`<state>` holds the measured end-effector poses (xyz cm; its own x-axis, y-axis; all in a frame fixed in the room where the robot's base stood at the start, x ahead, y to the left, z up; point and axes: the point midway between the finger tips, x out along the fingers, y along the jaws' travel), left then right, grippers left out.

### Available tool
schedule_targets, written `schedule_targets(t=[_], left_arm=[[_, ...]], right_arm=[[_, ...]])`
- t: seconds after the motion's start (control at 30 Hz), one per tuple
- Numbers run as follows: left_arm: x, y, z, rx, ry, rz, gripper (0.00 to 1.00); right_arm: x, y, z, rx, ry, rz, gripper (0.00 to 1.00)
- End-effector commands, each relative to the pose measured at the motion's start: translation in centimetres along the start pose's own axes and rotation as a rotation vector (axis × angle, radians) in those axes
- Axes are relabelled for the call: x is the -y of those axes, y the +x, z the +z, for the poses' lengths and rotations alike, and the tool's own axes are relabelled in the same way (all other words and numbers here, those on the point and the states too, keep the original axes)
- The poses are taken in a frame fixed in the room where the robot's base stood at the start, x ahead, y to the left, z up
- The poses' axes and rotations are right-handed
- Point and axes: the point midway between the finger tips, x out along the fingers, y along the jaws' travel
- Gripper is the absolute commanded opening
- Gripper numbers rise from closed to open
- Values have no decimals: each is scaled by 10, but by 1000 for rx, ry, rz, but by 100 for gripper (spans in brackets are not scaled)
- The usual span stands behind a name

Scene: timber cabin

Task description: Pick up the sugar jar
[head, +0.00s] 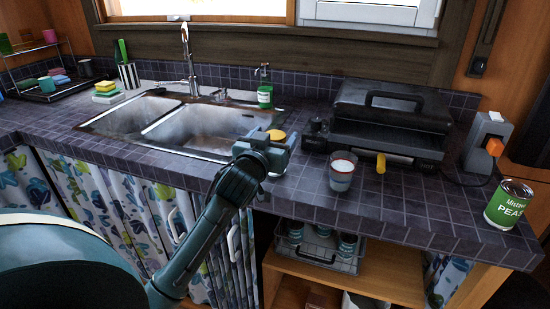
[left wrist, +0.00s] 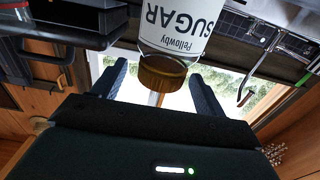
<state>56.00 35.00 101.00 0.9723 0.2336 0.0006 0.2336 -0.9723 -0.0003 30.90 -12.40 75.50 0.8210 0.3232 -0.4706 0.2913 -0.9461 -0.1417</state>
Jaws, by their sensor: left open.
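My left gripper (head: 268,150) is open at the jar. In the left wrist view its two fingers (left wrist: 158,76) stand on either side of the lid, with gaps visible. I cannot tell how deep the jar sits between them. My right gripper is not in view.
The sink (head: 198,130) is left, with a green soap bottle (head: 265,96) behind. A peas can (head: 510,204) stands far right on the tiled counter (head: 420,205).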

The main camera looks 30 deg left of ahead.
Motion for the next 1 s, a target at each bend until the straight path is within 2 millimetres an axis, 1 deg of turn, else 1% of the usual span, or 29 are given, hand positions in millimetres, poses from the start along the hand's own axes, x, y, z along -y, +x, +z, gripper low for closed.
schedule_targets(t=[0.03, 0.1, 0.2, 0.47, 1.0], left_arm=[[1, 9, -4, -1, 2, -1, 73], [1, 19, -2, 0, 0, -1, 73], [0, 28, -2, -1, 0, 0, 73], [0, 30, -1, 0, 0, 0, 73], [0, 30, -1, 1, 0, 0, 29]], right_arm=[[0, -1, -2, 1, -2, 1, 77], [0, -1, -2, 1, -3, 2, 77], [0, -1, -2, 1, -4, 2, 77], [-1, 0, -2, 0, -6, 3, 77], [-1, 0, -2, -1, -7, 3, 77]])
